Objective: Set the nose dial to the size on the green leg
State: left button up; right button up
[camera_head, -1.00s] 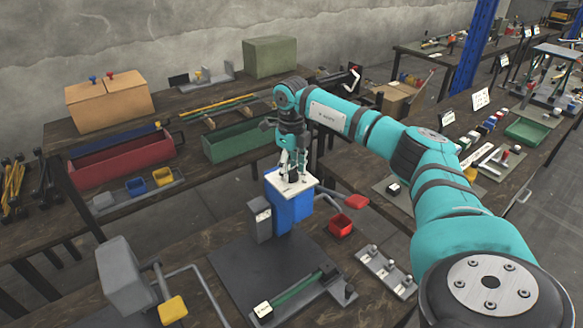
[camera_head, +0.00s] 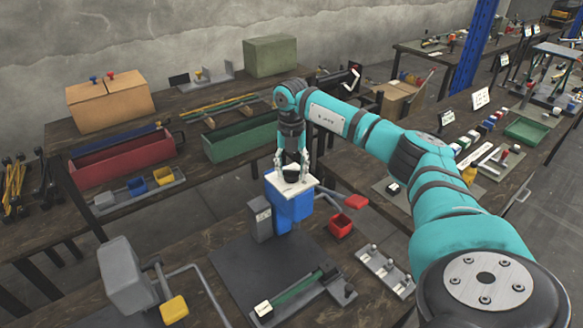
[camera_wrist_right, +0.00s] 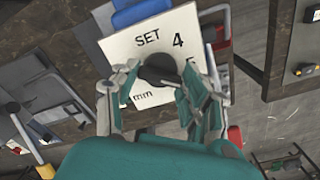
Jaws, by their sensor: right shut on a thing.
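The blue rivet press (camera_head: 291,208) stands on the near bench with a white dial plate (camera_head: 311,182) on top. In the right wrist view the plate (camera_wrist_right: 118,48) reads "SET", "4", "mm", and a partly hidden "5". The dark round dial knob (camera_wrist_right: 158,66) stands in its middle. My right gripper (camera_head: 291,177) is over the plate, fingers down, shut on the knob from two sides. The knob's pointer is not clear. A green leg (camera_head: 297,290) lies on a grey base in front of the press. Its white tag (camera_head: 263,309) is too small to read. My left gripper is not in view.
A red lever pad (camera_head: 355,202) and a red bin (camera_head: 341,225) are right of the press. A grey block with a bent bar and yellow pad (camera_head: 173,309) stands at the left front. A grey rack (camera_head: 385,272) lies at the right.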

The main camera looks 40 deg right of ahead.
aim_at(291, 170)
jog(key=m, duration=0.4)
jog(key=shift+w+d+r+m, duration=0.1)
jog(key=shift+r+m, duration=0.05)
jog(key=shift+m, duration=0.15)
dwell(0.4)
jog(key=o, duration=1.2)
jog(key=shift+c, duration=0.2)
jog(key=shift+r, duration=0.1)
notch_tip(291, 170, up, 12)
jog(key=shift+f, duration=0.25)
